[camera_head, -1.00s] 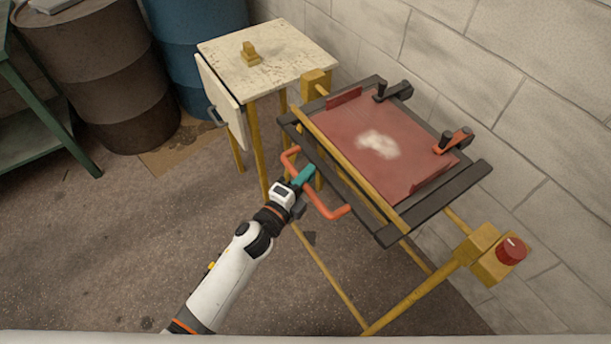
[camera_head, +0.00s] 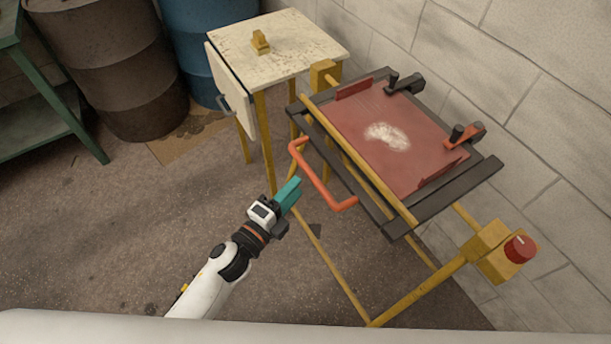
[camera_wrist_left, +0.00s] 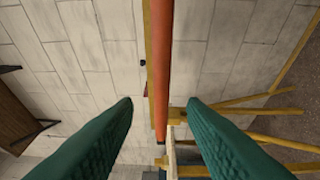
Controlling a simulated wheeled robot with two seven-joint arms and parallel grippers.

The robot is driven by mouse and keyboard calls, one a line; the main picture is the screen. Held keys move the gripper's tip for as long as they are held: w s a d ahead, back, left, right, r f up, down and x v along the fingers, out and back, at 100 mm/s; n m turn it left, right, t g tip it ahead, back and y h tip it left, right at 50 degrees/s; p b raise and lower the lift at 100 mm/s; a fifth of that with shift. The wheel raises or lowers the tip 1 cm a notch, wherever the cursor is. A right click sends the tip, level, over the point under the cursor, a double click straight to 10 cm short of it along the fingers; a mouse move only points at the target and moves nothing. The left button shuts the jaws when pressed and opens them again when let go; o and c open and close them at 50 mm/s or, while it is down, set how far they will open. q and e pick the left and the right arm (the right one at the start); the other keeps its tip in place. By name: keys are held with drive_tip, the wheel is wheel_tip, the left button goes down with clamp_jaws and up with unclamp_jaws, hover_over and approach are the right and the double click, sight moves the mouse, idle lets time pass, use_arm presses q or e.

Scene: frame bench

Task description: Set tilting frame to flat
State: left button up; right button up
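The tilting frame (camera_head: 440,196) is a dark rectangular frame holding a red panel (camera_head: 410,165) with a pale patch on it. I cannot tell its exact tilt. An orange bar handle (camera_head: 322,190) sticks out from its near-left side. My left gripper (camera_head: 291,193), with teal fingers, is just short of the handle and apart from it. In the left wrist view the left gripper's (camera_wrist_left: 160,104) fingers are spread wide, and the orange handle (camera_wrist_left: 162,65) runs upright, beyond and between them. My right gripper is out of view.
A yellow post carries a red knob (camera_head: 520,249) at the right. Two clamp levers (camera_head: 468,137) sit on the frame's far edge. A pale-topped table (camera_head: 300,50) with an open door stands behind left, near barrels (camera_head: 110,65). A block wall is at right; floor at left is clear.

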use_arm(q)
drive_tip(key=shift+v, duration=1.6)
drive_tip(key=s+a+f+n+g+y, duration=0.2)
drive_tip(key=a+f+n, duration=0.2)
drive_tip(key=f, duration=0.6)
drive_tip(key=s+a+f+n+g+y, duration=0.1)
drive_tip(key=s+a+f+n+y, duration=0.25)
drive_tip(key=f, duration=0.55)
drive_tip(key=s+a+f+n+g+y, duration=0.1)
drive_tip(key=a+f+n+g+y, duration=0.3)
drive_tip(key=f, duration=0.6)
drive_tip(key=s+a+f+n+g, duration=0.2)
drive_tip(key=s+f+n, duration=0.3)
drive_tip(key=s, duration=0.9)
drive_tip(key=s+a+f+n+g, duration=0.3)
drive_tip(key=s+f+n+g, duration=0.2)
drive_tip(key=s+f, duration=0.7)
drive_tip(key=shift+s+n+y, duration=0.35)
drive_tip(key=shift+s, duration=0.7)
drive_tip(key=shift+w, duration=0.1)
